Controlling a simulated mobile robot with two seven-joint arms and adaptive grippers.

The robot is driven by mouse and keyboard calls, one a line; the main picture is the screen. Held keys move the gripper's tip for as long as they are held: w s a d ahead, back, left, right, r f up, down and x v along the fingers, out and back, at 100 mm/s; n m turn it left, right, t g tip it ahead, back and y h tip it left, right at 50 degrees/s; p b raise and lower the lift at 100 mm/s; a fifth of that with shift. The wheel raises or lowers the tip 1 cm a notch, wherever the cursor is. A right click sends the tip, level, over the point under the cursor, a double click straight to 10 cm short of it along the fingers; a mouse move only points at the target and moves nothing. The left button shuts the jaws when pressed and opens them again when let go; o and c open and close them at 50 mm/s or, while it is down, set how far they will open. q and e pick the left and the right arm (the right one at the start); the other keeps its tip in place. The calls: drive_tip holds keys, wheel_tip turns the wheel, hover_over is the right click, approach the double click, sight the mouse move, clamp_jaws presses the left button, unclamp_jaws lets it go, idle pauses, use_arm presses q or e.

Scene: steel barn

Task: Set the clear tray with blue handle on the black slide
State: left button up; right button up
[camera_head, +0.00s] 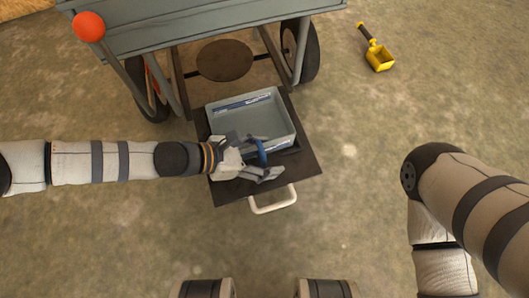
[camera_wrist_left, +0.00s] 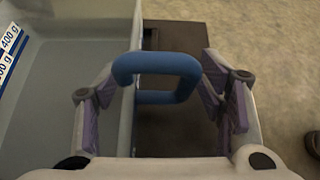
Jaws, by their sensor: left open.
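The clear tray (camera_head: 270,115) is pale grey, with blue and white label strips inside. It sits on the black slide (camera_head: 306,172), which extends out from under the grey cart. Its blue handle (camera_head: 262,152) is on the near side and also shows in the left wrist view (camera_wrist_left: 157,63). My left gripper (camera_head: 257,158) is at this handle. In the left wrist view its fingers are apart, one on each side of the blue handle, with gaps between. My right arm shows at the right, but its gripper is out of view.
A pale pull handle (camera_head: 273,205) sticks out from the slide's front edge. The grey cart (camera_head: 200,25) with wheels stands behind. A yellow scoop (camera_head: 380,58) lies on the floor at the upper right. The floor between slide and right arm is clear.

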use_arm(q)
drive_tip(key=shift+a+r, duration=0.1)
drive_tip(key=shift+r, duration=0.1)
drive_tip(key=p+v, duration=0.4)
drive_tip(key=v, duration=0.7)
drive_tip(key=shift+a, duration=0.35)
use_arm(e)
drive_tip(key=r, duration=0.1)
drive_tip(key=w+r+t, duration=0.1)
drive_tip(key=shift+w+a+r, duration=0.1)
drive_tip(key=shift+w+r, duration=0.2)
drive_tip(key=shift+r, duration=0.1)
use_arm(q)
drive_tip(key=shift+s+r, duration=0.1)
